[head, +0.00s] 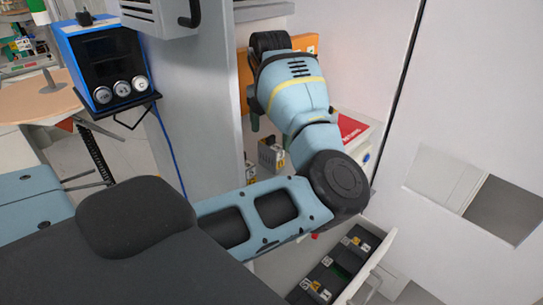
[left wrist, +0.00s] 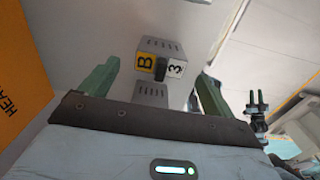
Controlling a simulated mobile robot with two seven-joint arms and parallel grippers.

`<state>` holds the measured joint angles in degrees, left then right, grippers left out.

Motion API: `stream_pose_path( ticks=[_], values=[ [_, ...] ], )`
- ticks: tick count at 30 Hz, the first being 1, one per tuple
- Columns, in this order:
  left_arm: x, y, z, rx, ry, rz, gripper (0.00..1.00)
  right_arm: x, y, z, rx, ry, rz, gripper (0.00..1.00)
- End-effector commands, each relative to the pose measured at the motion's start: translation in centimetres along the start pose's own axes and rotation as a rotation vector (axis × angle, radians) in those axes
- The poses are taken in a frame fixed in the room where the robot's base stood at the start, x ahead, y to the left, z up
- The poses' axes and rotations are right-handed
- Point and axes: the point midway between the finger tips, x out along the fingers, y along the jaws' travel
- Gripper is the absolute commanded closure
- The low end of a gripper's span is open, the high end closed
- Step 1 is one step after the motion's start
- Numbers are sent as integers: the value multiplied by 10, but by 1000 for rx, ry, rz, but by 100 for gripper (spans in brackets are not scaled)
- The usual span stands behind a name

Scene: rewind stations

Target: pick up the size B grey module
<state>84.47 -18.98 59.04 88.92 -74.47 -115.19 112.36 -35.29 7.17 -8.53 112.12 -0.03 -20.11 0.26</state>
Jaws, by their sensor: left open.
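A grey module (left wrist: 150,90) with a yellow B label and a white 3 label shows in the left wrist view, with a dark knob between the labels. My left gripper (left wrist: 155,85) is open, its green fingers on either side of the module in that view.
An open drawer (head: 378,265) with several labelled dark modules is at the bottom. A white box with a red top (head: 352,129) stands behind my arm. A grey column (head: 205,100) and a blue device (head: 106,66) are at left. A dark pronged shape (left wrist: 256,108) is unclear.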

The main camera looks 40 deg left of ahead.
Motion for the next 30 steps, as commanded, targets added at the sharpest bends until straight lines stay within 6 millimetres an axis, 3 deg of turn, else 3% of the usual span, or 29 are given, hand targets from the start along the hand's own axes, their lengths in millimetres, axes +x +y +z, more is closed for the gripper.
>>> stream_pose_path(
  ticks=[12,21,30],
  values=[
    [46,0,1,-1,-2,1,11,0,-1,3,1,-6,-1,64],
    [50,0,1,-1,-3,1,12,0,-1,2,1,-5,-1,64],
    [50,0,1,0,-3,1,52,0,0,2,1,-4,-1,64]
  ],
)
